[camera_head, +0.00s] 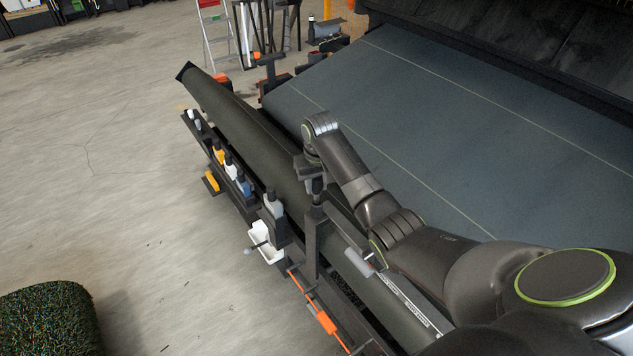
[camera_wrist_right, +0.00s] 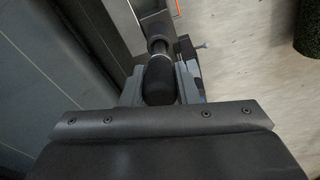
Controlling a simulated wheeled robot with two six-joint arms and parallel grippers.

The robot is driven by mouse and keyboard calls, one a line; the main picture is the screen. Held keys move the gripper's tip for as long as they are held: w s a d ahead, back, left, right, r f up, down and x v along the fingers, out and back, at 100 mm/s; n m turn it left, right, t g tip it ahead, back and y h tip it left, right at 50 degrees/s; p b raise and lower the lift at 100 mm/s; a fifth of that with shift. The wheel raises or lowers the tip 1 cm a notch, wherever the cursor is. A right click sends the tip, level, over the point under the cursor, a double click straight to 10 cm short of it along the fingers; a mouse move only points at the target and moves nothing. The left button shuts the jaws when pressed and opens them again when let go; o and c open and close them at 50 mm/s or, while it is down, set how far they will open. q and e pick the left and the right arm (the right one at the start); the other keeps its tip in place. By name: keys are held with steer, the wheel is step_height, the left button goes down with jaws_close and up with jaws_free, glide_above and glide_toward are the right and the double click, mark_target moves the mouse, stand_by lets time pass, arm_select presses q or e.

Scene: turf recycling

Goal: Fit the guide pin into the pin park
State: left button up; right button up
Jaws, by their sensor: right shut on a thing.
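My right gripper (camera_head: 314,182) reaches over the long dark roller from the right and points down. In the right wrist view its two grey fingers (camera_wrist_right: 159,88) are shut on the black rounded grip of a pin, which I take for the guide pin (camera_wrist_right: 158,78). Beyond the grip a grey collar and a dark shaft show. In the head view a dark upright post (camera_head: 312,240) stands just below the gripper; whether it is the pin park I cannot tell. The pin's lower end is hidden, so I cannot tell whether it is seated. My left gripper is out of view.
A rail with several bottles (camera_head: 232,172) runs along the roller's left side. A white container (camera_head: 265,243) and an orange-marked bar (camera_head: 326,322) are near the post. A wide grey belt (camera_head: 450,120) lies right. Rolled turf (camera_head: 45,318) is lower left on open concrete floor.

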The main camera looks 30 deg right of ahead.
mark_target(317, 193)
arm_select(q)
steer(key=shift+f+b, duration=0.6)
arm_select(e)
steer(key=shift+f, duration=1.9)
steer(key=o, duration=1.1)
